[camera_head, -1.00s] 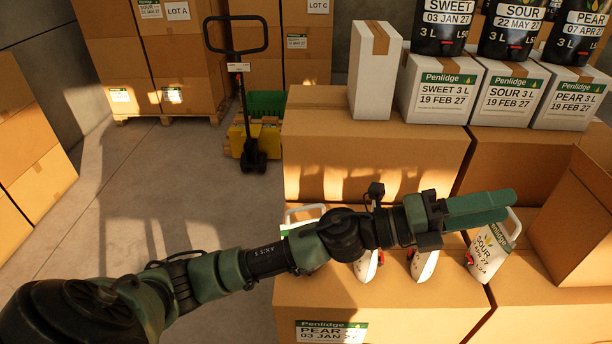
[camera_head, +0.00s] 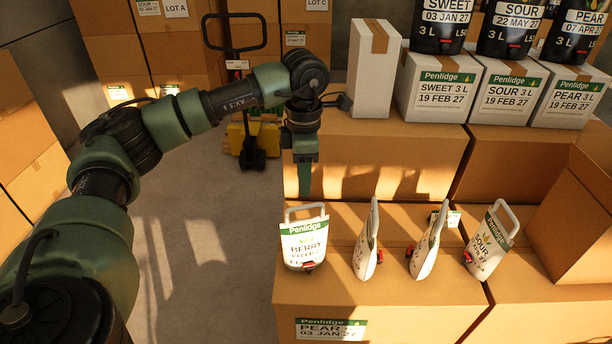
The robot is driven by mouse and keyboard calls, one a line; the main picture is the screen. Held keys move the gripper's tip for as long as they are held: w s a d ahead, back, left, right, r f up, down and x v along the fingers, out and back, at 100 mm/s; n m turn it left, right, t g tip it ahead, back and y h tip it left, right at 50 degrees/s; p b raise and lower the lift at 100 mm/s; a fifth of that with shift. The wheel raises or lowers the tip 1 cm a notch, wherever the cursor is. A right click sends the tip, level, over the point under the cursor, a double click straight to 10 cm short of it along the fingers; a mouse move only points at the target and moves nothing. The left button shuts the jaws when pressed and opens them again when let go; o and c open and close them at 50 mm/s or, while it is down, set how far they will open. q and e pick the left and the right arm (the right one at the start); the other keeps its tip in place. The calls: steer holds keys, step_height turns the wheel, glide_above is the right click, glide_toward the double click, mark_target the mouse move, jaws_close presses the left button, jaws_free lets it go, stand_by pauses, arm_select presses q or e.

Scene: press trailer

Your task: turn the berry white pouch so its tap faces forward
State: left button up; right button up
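The berry white pouch (camera_head: 303,247) stands at the left end of the row on the cardboard box (camera_head: 385,310). Its green-banded BERRY label faces the camera, its handle is on top, and its red tap (camera_head: 309,266) shows low on the front, a little right of centre. My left gripper (camera_head: 304,190) points down above and behind the pouch, apart from it, with nothing seen in it. Its fingers show edge-on, so I cannot tell how far apart they are. My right gripper is not in view.
Right of it stand two pouches (camera_head: 367,242) (camera_head: 426,246) seen nearly edge-on and a tilted SOUR pouch (camera_head: 488,248). A taller carton (camera_head: 400,155) backs the row. White boxes (camera_head: 440,90) carry black pouches. An open carton (camera_head: 575,225) stands right. Left floor is clear.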

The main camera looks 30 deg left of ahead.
mark_target(305, 208)
arm_select(q)
steer(key=shift+r+n, duration=0.1)
steer(key=shift+n, duration=1)
step_height(305, 208, down, 10)
steer(key=b, duration=0.6)
steer(key=shift+d, duration=0.1)
jaws_close()
stand_by(0.4)
